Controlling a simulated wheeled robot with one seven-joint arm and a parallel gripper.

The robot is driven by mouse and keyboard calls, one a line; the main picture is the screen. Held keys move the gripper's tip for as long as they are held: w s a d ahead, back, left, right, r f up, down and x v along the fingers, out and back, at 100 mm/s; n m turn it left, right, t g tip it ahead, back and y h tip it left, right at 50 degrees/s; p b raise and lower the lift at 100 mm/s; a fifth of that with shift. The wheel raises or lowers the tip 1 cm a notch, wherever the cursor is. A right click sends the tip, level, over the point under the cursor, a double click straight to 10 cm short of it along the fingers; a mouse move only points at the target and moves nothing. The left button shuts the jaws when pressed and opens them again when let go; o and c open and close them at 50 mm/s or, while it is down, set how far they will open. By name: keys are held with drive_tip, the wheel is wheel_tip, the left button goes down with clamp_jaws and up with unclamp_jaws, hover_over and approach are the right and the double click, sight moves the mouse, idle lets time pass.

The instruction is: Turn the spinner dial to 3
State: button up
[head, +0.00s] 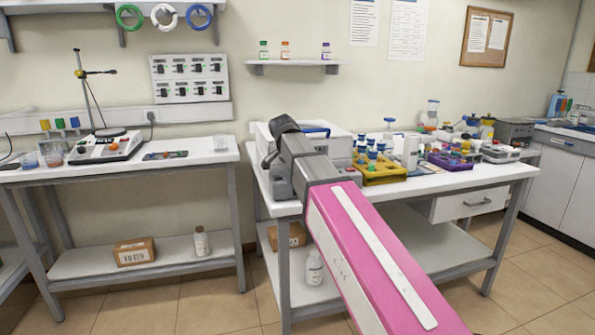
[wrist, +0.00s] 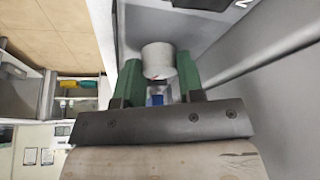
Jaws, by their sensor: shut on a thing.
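The spinner is a white and grey box (head: 338,149) on the right-hand bench, partly covered by my arm in the head view. In the wrist view its dial (wrist: 158,60) is a short, light grey round knob on a grey panel (wrist: 204,24). My gripper (wrist: 160,72) has its two green fingers on either side of the dial, shut on it. A small reddish mark shows low on the dial. I cannot read any number or the dial's setting. In the head view my arm hides the dial and the fingers.
A yellow rack (head: 382,174) with blue-capped bottles stands just right of the spinner. Several more bottles and a purple rack (head: 449,161) stand farther right. The left bench (head: 205,156) holds a stirrer (head: 106,146). A gap of floor separates the benches.

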drive_tip(key=shift+m+g, duration=0.4)
drive_tip(key=shift+m, duration=0.6)
drive_tip(key=o, duration=0.9)
drive_tip(key=v, duration=1)
drive_tip(key=shift+a+r, duration=0.25)
drive_tip(key=shift+a, duration=0.15)
drive_tip(key=shift+s+d, duration=0.1)
